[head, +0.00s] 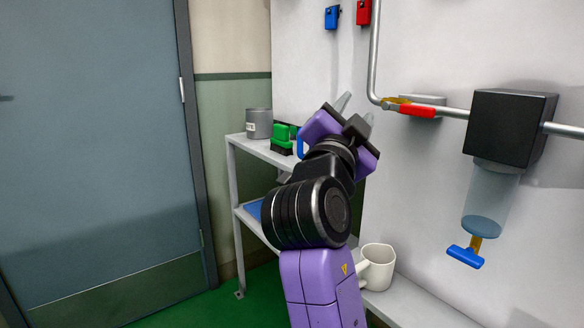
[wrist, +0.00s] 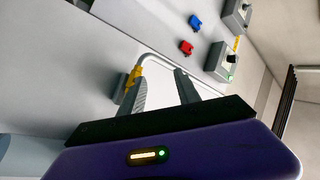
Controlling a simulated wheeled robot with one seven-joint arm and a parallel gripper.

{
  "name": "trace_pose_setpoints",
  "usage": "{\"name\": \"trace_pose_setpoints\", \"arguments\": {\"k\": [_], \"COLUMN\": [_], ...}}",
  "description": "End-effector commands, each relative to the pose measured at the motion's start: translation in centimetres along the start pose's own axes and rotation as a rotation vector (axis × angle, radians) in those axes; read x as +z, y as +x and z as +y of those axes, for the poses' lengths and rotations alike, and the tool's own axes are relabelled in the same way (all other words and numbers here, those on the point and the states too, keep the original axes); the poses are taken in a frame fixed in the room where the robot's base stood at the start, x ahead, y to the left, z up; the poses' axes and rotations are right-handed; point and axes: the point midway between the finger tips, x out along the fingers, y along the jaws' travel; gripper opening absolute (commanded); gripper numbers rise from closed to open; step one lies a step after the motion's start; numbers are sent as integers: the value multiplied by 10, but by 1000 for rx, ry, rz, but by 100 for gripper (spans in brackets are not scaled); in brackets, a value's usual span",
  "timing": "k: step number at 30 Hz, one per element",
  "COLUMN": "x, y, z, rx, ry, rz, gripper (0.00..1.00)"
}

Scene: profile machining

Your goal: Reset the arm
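My gripper (head: 357,107) is raised in front of the white wall in the head view, at the end of my purple and black arm. Its two grey fingers stand apart with nothing between them. In the wrist view the fingers of my gripper (wrist: 160,80) are also spread and empty, pointing toward the wall and its pipe. In the head view the gripper lies left of the red valve handle (head: 417,111) on the pipe.
A shelf (head: 240,140) behind my arm holds a grey can (head: 259,123) and a green object (head: 283,138). A white mug (head: 377,267) stands on a ledge at lower right. A black filter housing (head: 510,125) hangs on the pipe. A door (head: 90,130) fills the left.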

Motion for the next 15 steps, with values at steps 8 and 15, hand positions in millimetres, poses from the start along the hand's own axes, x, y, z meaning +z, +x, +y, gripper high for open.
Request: {"name": "trace_pose_setpoints", "arguments": {"k": [8, 15], "x": [81, 119], "y": [-63, -136], "z": [58, 121], "rx": [-237, -388], "ry": [-310, -483], "rz": [-123, -181], "gripper": [39, 39]}}
